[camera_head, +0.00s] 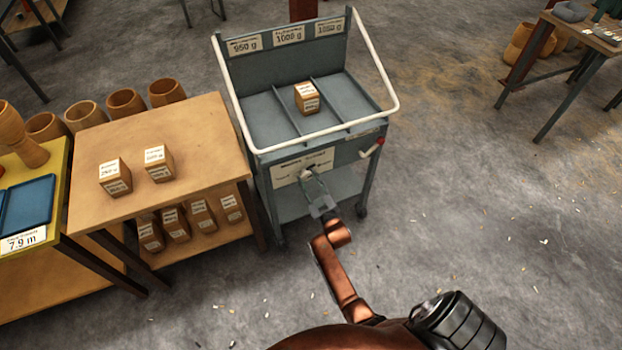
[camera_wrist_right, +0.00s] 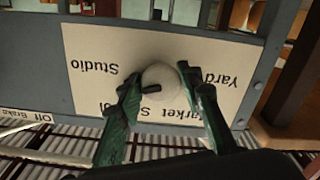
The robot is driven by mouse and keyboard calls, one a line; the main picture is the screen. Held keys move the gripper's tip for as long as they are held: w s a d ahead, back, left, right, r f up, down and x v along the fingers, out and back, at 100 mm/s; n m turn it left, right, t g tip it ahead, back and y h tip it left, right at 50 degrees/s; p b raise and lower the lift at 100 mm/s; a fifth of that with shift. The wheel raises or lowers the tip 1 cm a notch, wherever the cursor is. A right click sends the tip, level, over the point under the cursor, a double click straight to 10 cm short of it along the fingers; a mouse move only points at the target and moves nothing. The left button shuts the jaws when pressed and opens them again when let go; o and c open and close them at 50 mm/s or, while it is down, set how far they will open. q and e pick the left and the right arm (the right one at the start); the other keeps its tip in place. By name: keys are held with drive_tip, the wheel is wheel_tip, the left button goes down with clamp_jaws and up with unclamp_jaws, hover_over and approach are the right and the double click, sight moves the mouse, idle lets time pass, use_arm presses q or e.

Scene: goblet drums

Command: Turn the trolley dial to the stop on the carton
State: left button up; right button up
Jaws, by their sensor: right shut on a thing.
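The grey trolley (camera_head: 265,143) with a white rail stands at the centre of the head view. A carton (camera_head: 307,98) with a printed label sits in its middle compartment, below the 1000 g sign; its small print is not legible. The pale round dial (camera_wrist_right: 161,84) sits on a cream plate (camera_wrist_right: 95,60) marked "Studio", "Yard" and "Market School" on the trolley front. My right gripper (camera_head: 315,184) is shut on the dial, one green finger at each side in the right wrist view (camera_wrist_right: 160,93). The dial's pointer is not clear. My left gripper is out of view.
A red-knobbed brake lever (camera_head: 372,148) is right of the plate. A wooden table (camera_head: 205,135) with two cartons on top and several below stands close left of the trolley. Several goblet drums (camera_head: 126,103) stand behind it. Floor to the right is mostly clear.

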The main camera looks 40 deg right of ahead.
drive_tip(key=m+p, duration=0.1)
drive_tip(key=m, duration=0.2)
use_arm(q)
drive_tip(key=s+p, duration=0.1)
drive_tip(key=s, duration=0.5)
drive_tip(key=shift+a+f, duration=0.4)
use_arm(e)
drive_tip(key=shift+f+m, duration=0.1)
drive_tip(key=shift+m, duration=0.6)
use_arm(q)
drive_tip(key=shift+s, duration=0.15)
use_arm(e)
drive_tip(key=shift+a, duration=0.1)
drive_tip(key=o, duration=1.1)
drive_tip(key=shift+s, duration=0.1)
drive_tip(key=shift+s, duration=0.35)
drive_tip(key=v, duration=1.1)
